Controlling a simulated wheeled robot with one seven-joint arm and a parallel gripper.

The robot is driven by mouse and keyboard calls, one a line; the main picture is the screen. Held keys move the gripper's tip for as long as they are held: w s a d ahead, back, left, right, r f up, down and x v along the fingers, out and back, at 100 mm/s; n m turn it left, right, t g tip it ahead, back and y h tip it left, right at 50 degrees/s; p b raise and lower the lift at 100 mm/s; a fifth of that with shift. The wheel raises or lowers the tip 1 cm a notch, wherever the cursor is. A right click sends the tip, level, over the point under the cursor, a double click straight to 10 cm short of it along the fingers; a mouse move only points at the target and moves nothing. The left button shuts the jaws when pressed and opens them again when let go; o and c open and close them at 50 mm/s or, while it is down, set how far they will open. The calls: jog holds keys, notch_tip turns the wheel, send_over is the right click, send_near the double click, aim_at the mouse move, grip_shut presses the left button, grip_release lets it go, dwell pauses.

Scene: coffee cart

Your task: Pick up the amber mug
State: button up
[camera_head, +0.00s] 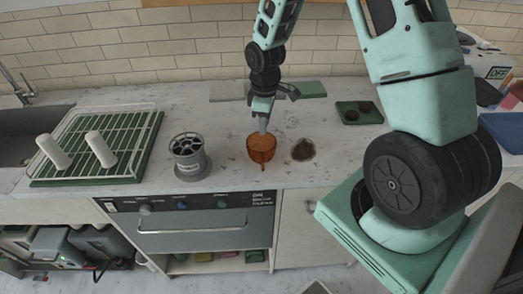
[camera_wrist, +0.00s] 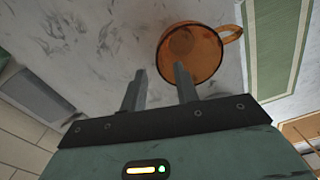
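The amber mug (camera_head: 261,150) stands upright on the marble counter (camera_head: 225,172), near its front edge. In the wrist view I look down into the mug (camera_wrist: 205,58); its handle points to the upper right. My gripper (camera_head: 263,128) points down at the mug in the head view, its tip at or just above the far rim. In the wrist view my gripper (camera_wrist: 160,67) has its two fingers apart with nothing between them. The right fingertip overlaps the mug's left edge in that view; I cannot tell whether it touches.
A dark stain or pile (camera_head: 303,150) lies right of the mug. A grey cylindrical holder (camera_head: 188,155) stands left. A green tray (camera_head: 345,118) with dark round items is behind right. A tiled wall (camera_head: 165,50) bounds the back.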

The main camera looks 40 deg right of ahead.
aim_at(264, 138)
jog(key=shift+w+f+p, duration=0.1)
jog(key=shift+f+p, duration=1.05)
jog(key=shift+f, duration=1.5)
jog(key=shift+c, duration=0.2)
grip_shut()
